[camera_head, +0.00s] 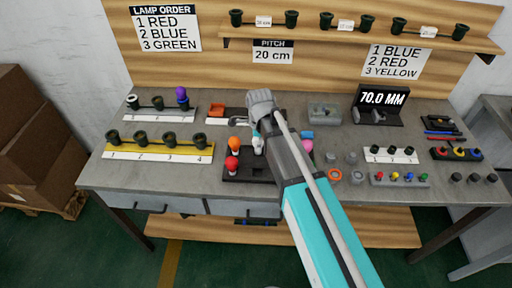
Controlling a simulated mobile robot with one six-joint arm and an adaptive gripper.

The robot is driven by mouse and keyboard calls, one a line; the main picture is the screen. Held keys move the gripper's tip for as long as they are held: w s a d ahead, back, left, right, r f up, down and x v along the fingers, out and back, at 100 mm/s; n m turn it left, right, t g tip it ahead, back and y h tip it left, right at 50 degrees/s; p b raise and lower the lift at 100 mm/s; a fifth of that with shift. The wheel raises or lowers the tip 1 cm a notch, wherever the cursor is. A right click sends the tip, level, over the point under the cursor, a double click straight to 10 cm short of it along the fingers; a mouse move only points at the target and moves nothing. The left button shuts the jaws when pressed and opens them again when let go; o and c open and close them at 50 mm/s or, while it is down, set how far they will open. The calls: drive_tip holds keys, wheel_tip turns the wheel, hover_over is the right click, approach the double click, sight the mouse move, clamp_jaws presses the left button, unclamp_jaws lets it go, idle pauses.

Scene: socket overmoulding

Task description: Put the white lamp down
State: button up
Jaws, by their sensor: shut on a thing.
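The white lamp (258,148) shows just left of my arm, over the back part of a dark tray (233,179). My gripper (256,135) is at its top and shut on it; the arm partly covers both. I cannot tell whether the lamp's base touches the tray. An orange lamp (234,143) and a red lamp (232,164) stand at the tray's left side. A pink lamp (307,146) shows just right of my arm.
A yellow rack (160,154) with sockets numbered 1 to 4 stands at left. Behind it, a white-fronted rack (160,117) holds sockets, one with a purple lamp (181,94). A grey block (324,113) and a 70.0 MM display (383,98) stand right of my arm.

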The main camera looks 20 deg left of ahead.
drive_tip(key=shift+f+b, duration=0.3)
drive_tip(key=shift+f, duration=0.25)
drive_tip(key=shift+f, duration=0.15)
drive_tip(key=o, duration=1.2)
wheel_tip(320, 180, up, 12)
drive_tip(key=p, duration=1.2)
drive_tip(key=shift+r, duration=0.2)
drive_tip(key=shift+w+d, duration=0.1)
drive_tip(key=shift+d, duration=0.05)
